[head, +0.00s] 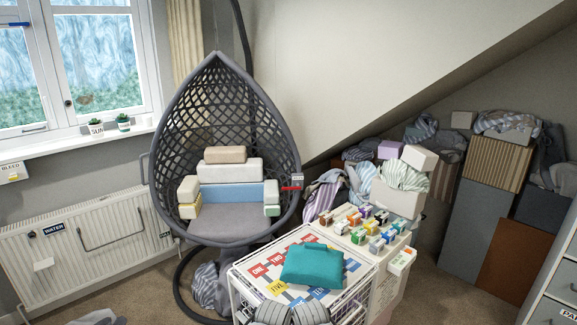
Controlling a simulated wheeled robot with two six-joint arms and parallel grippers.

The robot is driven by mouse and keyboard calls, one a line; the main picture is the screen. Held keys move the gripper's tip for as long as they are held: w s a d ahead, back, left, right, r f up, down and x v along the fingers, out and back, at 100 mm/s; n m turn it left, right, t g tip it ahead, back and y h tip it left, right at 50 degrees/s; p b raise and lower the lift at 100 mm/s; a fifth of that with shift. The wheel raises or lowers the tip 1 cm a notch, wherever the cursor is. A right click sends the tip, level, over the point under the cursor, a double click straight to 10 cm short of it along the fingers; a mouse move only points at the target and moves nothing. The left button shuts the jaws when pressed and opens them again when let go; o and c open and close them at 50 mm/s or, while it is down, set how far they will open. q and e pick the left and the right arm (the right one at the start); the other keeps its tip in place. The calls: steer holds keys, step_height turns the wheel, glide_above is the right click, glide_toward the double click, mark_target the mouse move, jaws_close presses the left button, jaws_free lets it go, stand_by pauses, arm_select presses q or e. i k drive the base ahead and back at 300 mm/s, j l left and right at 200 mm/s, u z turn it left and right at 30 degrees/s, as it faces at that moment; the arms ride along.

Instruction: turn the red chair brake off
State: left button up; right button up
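A small red lever (291,188) shows on the right rim of the grey hanging egg chair (217,70). It lies roughly level and points left from a small pale box (297,180) with a dark marking, too small to read. I take this lever for the red chair brake. I cannot tell from its position whether it is on or off. I cannot make out either of my grippers in the head view. Two grey striped shapes (272,314) at the bottom edge are cut off, and I cannot tell what they are.
Stacked boxes (474,232) and laundry fill the right. A radiator (95,245) is at left. Some carpet (145,300) is clear at lower left.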

mark_target(298, 186)
steer(key=i+j, duration=0.1)
steer(key=i, duration=0.25)
steer(key=i+j, duration=0.1)
steer(key=i, duration=0.2)
steer(key=z, duration=0.3)
steer(key=i+j+z, duration=0.1)
steer(key=j+z, duration=0.25)
steer(key=i+j+z, duration=0.1)
steer(key=j+z, duration=0.75)
steer(key=j, duration=2.25)
steer(key=k+j, duration=0.15)
steer(key=j, duration=0.8)
steer(key=i+z, duration=0.05)
